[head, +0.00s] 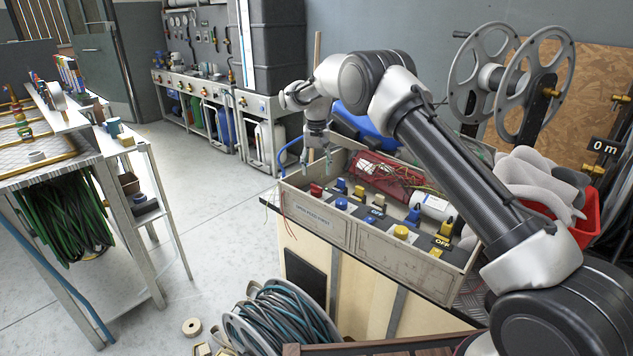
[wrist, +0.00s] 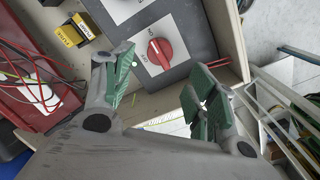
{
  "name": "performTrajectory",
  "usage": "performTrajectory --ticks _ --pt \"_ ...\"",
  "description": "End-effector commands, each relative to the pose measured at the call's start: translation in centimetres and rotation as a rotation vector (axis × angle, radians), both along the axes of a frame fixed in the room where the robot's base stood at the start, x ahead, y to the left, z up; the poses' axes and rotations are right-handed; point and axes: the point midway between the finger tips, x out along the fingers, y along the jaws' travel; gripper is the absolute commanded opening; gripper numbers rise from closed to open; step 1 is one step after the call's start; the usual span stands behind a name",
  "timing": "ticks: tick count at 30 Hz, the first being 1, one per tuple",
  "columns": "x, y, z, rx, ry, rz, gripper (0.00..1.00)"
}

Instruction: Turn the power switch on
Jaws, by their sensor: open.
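A red rotary knob (wrist: 161,53) sits on a white plate with small ON and OFF lettering beside it in the wrist view. In the head view the red knob (head: 316,189) is at the far left end of the grey control box (head: 350,235). Which label the knob points to is hard to tell. My gripper (head: 319,158) hangs over that end of the box, above the knob. In the wrist view my gripper (wrist: 163,78) has its two green-padded fingers spread apart and empty, the knob showing beyond the gap between them. The fingers look clear of it.
Several blue and yellow controls, including a yellow button (head: 401,232), share the panel. A hose coil (head: 280,318) stands below the box. Open floor lies left.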

Motion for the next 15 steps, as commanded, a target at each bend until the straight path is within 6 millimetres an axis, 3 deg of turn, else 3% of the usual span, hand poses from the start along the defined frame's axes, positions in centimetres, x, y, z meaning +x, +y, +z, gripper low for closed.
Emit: performTrajectory --ticks 6,15 --pt "0.0 0.0 2.9 0.000 0.000 0.000 0.58" --pt "0.0 0.0 3.4 0.000 0.001 0.000 0.58"
